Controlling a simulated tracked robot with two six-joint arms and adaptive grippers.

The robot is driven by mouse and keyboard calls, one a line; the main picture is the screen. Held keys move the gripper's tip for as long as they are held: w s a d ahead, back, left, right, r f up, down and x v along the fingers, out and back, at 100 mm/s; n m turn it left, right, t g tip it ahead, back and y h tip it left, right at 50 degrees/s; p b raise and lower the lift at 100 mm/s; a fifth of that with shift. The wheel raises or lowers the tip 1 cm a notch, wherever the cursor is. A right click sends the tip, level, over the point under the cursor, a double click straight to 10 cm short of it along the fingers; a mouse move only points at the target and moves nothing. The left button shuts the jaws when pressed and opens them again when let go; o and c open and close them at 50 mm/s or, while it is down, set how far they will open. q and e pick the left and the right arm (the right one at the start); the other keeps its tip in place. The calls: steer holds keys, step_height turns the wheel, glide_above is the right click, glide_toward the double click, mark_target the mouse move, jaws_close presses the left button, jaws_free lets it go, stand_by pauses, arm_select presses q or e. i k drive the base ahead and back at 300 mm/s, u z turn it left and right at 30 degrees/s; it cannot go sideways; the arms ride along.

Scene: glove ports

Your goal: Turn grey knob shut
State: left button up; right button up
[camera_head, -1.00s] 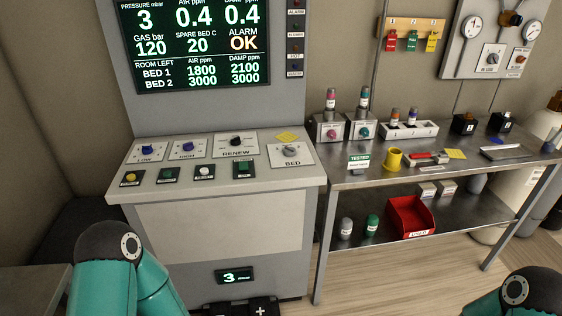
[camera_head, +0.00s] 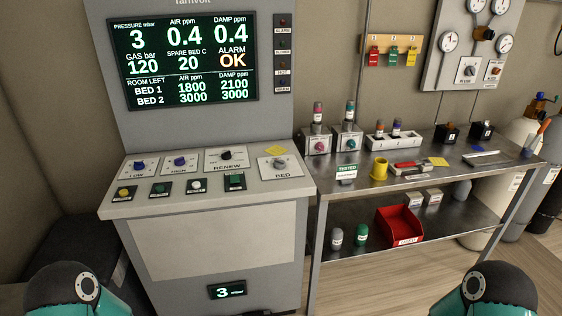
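A grey knob (camera_head: 281,163) sits on the white plate marked BED, at the right end of the console's sloped top. A second greyish knob (camera_head: 469,71) is on a white plate on the wall panel at the upper right, among round gauges. I cannot tell from the picture which of the two the task means. Nothing touches either knob. Only teal and black links of my two arms show at the bottom left and bottom right corners. Both grippers are outside the view.
The console (camera_head: 206,200) also carries blue knobs, a black RENEW knob (camera_head: 227,155) and a row of push buttons. Its screen (camera_head: 184,60) reads ALARM OK. A metal bench (camera_head: 350,192) on the right holds a yellow cup (camera_head: 379,168) and bottles. A red bin (camera_head: 399,226) is below.

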mark_target(279, 164)
steer(key=u, duration=0.05)
steer(key=i, duration=1)
steer(key=z, duration=0.05)
